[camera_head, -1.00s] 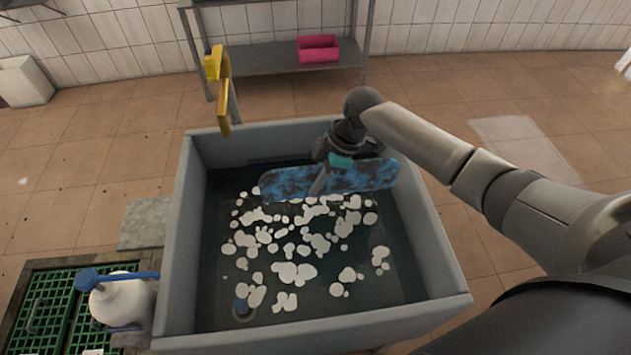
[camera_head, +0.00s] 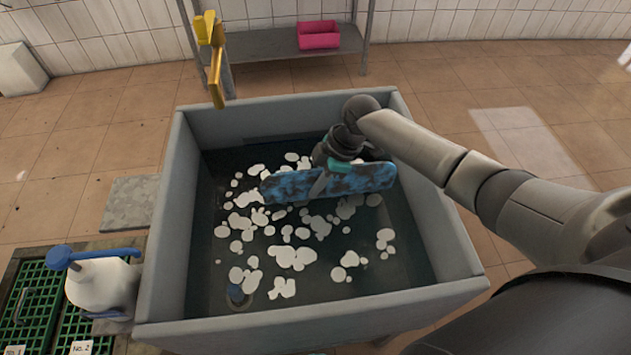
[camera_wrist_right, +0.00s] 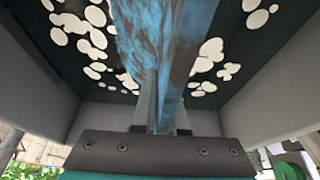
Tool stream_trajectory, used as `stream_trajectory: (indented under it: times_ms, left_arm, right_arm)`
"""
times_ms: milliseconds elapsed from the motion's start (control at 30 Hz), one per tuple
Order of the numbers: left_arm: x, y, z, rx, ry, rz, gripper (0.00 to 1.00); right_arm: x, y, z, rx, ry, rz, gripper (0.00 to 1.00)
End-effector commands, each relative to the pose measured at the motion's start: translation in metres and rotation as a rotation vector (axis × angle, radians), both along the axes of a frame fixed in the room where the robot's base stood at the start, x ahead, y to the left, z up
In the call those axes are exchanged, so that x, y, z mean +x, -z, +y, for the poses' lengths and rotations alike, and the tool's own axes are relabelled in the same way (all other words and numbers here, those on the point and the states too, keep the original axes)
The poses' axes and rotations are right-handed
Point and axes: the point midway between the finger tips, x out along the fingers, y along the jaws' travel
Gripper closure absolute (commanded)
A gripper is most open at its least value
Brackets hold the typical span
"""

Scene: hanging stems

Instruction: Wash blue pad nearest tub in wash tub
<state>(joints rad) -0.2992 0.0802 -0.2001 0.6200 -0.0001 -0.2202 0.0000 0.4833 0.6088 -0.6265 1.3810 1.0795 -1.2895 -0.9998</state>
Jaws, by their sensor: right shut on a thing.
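The blue pad (camera_head: 290,186) is a long flat piece with dark blotches, held on its edge across the far part of the wash tub (camera_head: 162,255). My right gripper (camera_head: 322,184) is shut on it from the far side, near its middle. In the right wrist view the pad (camera_wrist_right: 165,50) runs up and away between the fingers of the right gripper (camera_wrist_right: 160,115). The tub holds dark water with white foam patches (camera_head: 290,257). The pad's lower edge is at or just above the water; I cannot tell which. My left gripper is not in view.
A yellow tap (camera_head: 215,60) stands at the tub's far left corner. A white bottle with a blue pump (camera_head: 100,285) stands left of the tub by green grates (camera_head: 25,305). A pink tray (camera_head: 318,35) sits on a metal shelf behind.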

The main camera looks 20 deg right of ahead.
Motion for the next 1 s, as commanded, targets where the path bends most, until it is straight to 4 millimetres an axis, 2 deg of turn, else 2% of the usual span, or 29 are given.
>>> stream_trajectory:
  times_ms: [33,700,1000]
  left_arm:
    - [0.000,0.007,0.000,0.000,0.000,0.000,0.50]
    - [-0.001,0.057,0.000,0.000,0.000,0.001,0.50]
    - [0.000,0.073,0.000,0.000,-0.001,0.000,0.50]
  right_arm:
    - [0.000,0.009,0.000,0.000,0.000,0.000,1.00]
    - [0.000,0.076,0.000,0.001,-0.001,-0.001,1.00]
    - [0.000,0.098,0.000,0.000,0.000,0.001,1.00]
